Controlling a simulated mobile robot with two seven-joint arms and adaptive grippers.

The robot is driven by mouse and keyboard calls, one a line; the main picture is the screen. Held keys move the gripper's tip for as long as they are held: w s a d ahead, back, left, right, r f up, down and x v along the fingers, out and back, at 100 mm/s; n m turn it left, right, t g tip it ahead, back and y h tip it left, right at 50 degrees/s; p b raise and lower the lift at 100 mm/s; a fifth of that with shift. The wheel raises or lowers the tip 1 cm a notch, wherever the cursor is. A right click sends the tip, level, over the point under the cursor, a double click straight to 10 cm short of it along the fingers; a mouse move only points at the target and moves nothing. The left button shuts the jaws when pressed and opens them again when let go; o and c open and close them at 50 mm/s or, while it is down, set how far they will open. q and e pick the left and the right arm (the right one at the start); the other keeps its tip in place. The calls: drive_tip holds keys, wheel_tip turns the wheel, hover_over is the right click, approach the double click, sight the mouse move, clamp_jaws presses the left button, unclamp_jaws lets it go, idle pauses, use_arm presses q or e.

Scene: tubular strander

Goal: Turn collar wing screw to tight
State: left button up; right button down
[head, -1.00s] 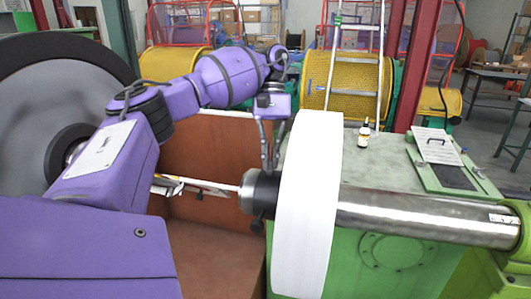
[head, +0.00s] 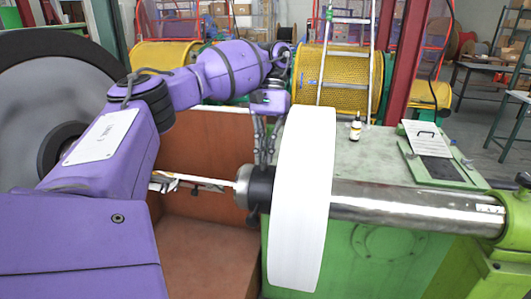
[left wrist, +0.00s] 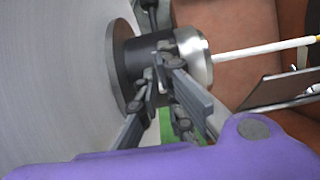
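The black collar (head: 260,186) with its bright metal end sits on the shaft against the white disc (head: 303,205). The collar also shows in the left wrist view (left wrist: 150,62). A dark knob, seemingly a wing screw (head: 252,219), juts from the collar's lower side. A dark handle-like part (left wrist: 149,14) shows beyond the collar in the left wrist view. My left gripper (head: 264,160) points down just above the collar, fingers apart with a gap between them. In the left wrist view its fingers (left wrist: 163,75) overlap the collar; contact is unclear. My right gripper is not in view.
A steel shaft (head: 410,207) runs right from the disc over a green cabinet (head: 375,165), which carries a small bottle (head: 355,128). A white rod (head: 205,181) runs left from the collar. A large grey wheel (head: 40,110) stands at the left.

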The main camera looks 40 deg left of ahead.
use_arm(q)
drive_tip(key=o, duration=0.4)
drive_tip(key=v, duration=1.2)
idle(0.4)
drive_tip(key=shift+s+f, duration=0.1)
idle(0.6)
